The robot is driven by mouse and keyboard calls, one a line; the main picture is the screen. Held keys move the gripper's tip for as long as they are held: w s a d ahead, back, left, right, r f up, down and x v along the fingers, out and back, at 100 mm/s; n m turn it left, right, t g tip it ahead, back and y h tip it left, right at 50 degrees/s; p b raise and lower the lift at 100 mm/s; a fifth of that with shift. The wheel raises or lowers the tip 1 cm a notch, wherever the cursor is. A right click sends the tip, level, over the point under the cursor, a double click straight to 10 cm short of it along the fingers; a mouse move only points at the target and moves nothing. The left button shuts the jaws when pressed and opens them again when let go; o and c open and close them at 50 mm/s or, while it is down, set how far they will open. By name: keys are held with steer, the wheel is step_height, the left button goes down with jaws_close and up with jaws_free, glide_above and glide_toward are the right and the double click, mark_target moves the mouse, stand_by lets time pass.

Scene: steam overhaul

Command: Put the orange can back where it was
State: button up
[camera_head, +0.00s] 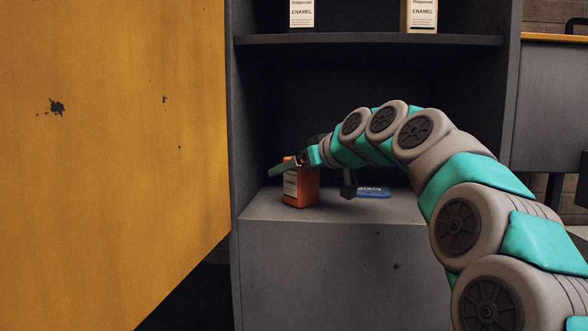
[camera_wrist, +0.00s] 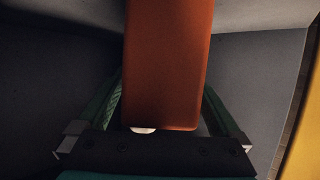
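The orange can (camera_head: 306,187), a boxy can with a pale label, stands upright on the lower shelf surface of the grey cabinet, near its left side. My gripper (camera_head: 295,163) is at the can's upper part, with a green finger reaching across its top left. In the wrist view the can (camera_wrist: 168,65) fills the middle between the two green fingers of my gripper (camera_wrist: 162,95). The fingers are close to both sides of the can. The can partly hides them, so I cannot tell whether they press on it.
A blue object (camera_head: 373,192) lies on the same shelf surface (camera_head: 350,212), right of the can. Two enamel cans (camera_head: 302,14) (camera_head: 419,16) stand on the upper shelf (camera_head: 368,39). A large yellow panel (camera_head: 110,150) fills the left foreground.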

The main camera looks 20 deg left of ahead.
steer(key=shift+r, duration=0.1)
steer(key=b+v, duration=0.1)
steer(key=v, duration=1.1)
stand_by(0.9)
